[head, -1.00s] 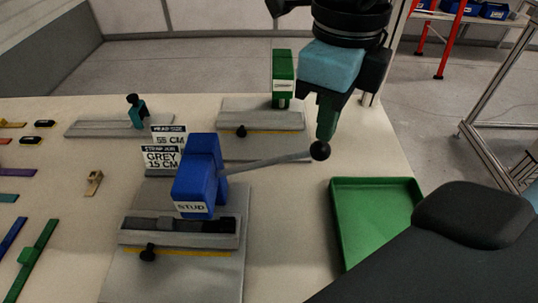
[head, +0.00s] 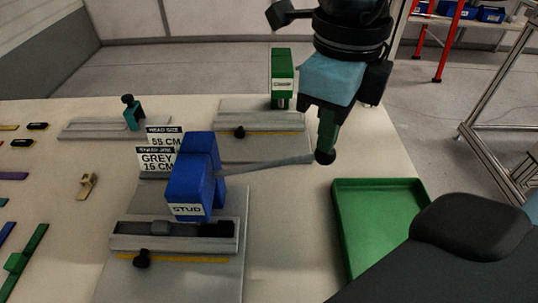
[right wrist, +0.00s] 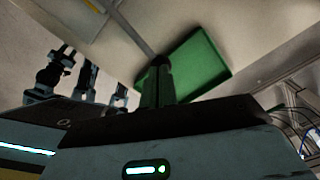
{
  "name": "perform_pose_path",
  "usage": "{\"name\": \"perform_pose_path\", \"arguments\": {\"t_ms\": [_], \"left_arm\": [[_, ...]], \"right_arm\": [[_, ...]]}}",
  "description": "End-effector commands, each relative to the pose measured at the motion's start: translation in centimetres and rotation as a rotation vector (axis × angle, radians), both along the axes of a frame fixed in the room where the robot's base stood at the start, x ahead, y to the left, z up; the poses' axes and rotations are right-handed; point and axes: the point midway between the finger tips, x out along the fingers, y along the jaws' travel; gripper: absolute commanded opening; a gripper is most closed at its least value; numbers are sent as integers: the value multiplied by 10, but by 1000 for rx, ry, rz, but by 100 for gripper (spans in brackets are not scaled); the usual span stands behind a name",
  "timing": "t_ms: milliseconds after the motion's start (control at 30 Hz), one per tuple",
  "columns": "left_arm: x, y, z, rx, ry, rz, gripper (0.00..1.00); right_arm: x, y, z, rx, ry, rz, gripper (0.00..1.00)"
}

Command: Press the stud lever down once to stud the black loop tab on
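The blue stud press (head: 190,190), labelled STUD, stands on a grey base plate (head: 180,280). Its grey lever (head: 265,164) reaches right to a black knob (head: 325,157), sloping slightly up. My right gripper (head: 327,148) points down with its fingertips at the knob, and its fingers look closed together. In the right wrist view the fingers (right wrist: 157,82) meet the lever's end. A dark strap piece lies in the press's channel, with a black part (head: 217,229), seemingly the loop tab, at its right. The press head partly covers the channel. My left gripper is out of view.
A green tray (head: 343,232) stands right of the press. A green press (head: 282,78) stands behind, and a grey fixture (head: 90,128) with a teal post is at the back left. Several coloured straps lie at the left. A sign (head: 160,158) stands behind the blue press.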

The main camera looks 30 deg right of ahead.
Motion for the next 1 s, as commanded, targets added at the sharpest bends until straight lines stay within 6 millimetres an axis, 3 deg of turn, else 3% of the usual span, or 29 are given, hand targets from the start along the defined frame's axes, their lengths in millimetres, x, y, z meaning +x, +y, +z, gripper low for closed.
{"name": "perform_pose_path", "arguments": {"t_ms": [1000], "left_arm": [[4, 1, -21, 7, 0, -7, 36]], "right_arm": [[0, 0, -27, 1, 0, 0, 0]]}}
